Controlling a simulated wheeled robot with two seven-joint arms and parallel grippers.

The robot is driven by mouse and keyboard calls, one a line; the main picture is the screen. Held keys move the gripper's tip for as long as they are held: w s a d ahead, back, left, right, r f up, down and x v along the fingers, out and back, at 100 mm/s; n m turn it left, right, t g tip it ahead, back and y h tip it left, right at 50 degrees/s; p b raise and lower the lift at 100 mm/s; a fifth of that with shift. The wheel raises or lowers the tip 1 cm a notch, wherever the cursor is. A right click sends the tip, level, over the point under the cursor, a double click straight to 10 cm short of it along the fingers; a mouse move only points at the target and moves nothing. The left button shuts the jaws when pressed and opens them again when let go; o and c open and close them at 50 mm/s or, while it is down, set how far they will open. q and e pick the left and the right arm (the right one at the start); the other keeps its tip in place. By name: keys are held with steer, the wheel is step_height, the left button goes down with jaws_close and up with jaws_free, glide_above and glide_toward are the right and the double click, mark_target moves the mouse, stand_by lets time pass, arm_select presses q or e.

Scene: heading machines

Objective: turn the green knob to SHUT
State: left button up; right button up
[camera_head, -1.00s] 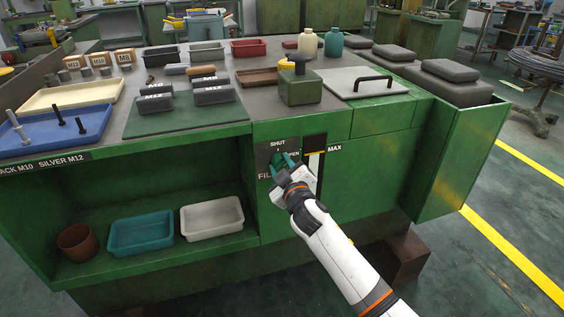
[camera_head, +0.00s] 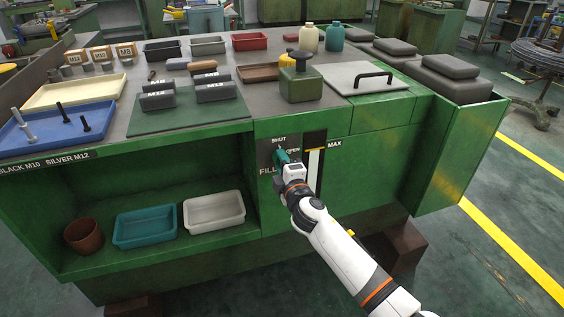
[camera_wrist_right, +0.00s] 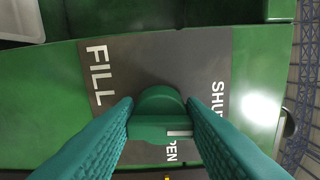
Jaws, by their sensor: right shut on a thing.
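The green knob (camera_wrist_right: 158,126) sits on a dark label plate (camera_wrist_right: 190,60) on the green machine's front. In the right wrist view it stands between the two teal fingers of my right gripper (camera_wrist_right: 160,104), which is shut on it. The knob's white mark points right in that view, toward the side with the SHUT lettering (camera_wrist_right: 218,100). In the head view my right gripper (camera_head: 282,158) is at the plate just below SHUT, and hides most of the knob. My left gripper is not in view.
A level gauge (camera_head: 314,172) marked MAX is close to the right of the plate. An open shelf with a teal tray (camera_head: 145,228) and a white tray (camera_head: 214,211) lies to the left.

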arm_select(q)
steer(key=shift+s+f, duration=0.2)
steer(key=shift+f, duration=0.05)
arm_select(e)
steer(key=shift+f+n, duration=0.1)
steer(key=shift+n, duration=0.3)
steer(key=o, duration=1)
